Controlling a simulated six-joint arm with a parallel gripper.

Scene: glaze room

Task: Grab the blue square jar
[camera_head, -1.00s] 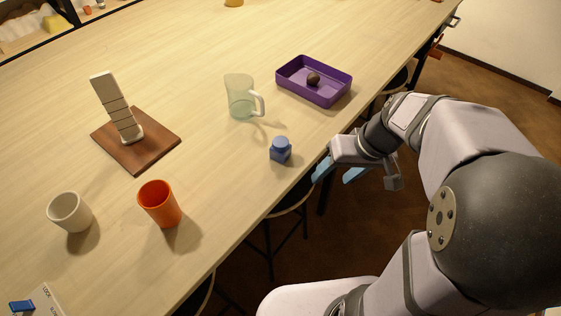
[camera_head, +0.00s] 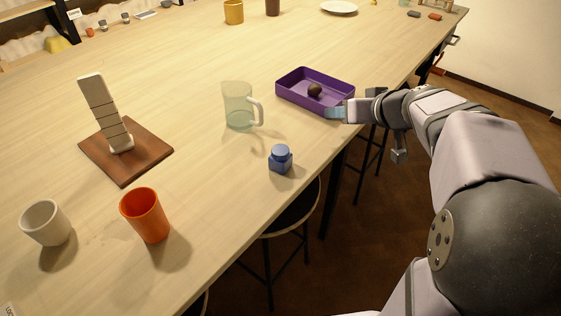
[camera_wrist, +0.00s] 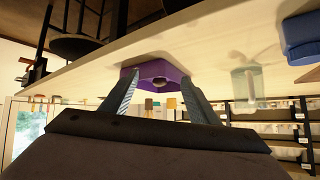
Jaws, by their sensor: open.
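The blue square jar (camera_head: 280,159) stands upright on the table near its front edge, with a narrower round top. In the wrist view a blue thing at the right edge (camera_wrist: 302,38), cut off by the frame, looks like the same jar. My gripper (camera_head: 336,112) is beside the near right corner of the purple tray, up and to the right of the jar and apart from it. In the wrist view its two fingers (camera_wrist: 160,98) are spread with nothing held between them, and the tray shows beyond them.
The purple tray (camera_head: 290,91) holds a dark round lump (camera_head: 314,89). Table around the jar is clear.

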